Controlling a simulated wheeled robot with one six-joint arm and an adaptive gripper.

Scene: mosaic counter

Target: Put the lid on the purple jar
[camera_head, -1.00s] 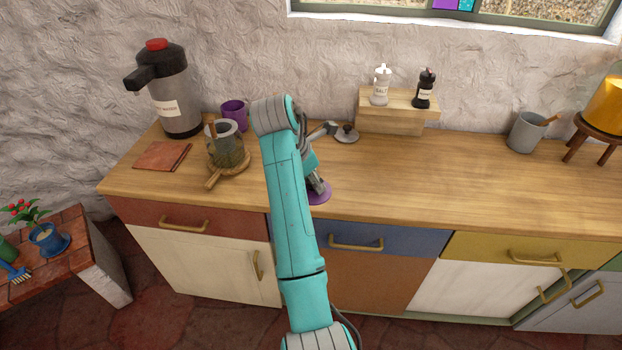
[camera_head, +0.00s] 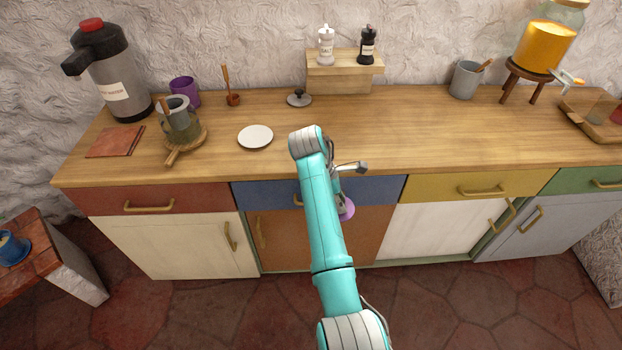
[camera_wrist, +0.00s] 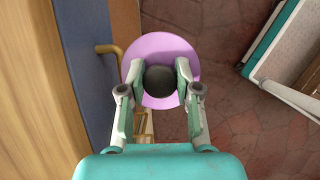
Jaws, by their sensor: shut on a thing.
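My gripper (camera_wrist: 160,72) is shut on the dark knob of a round purple lid (camera_wrist: 160,44). The lid also shows in the head view (camera_head: 348,209), partly hidden by my arm. It hangs over the floor, in front of the blue drawer and orange cupboard door.
The wooden counter (camera_head: 430,135) has clear room in its middle and right. A white plate (camera_head: 255,136) and a grey knobbed lid (camera_head: 299,98) lie on it. Salt and pepper mills stand on a wooden riser (camera_head: 345,85). Brass handles (camera_head: 483,191) stick out in front.

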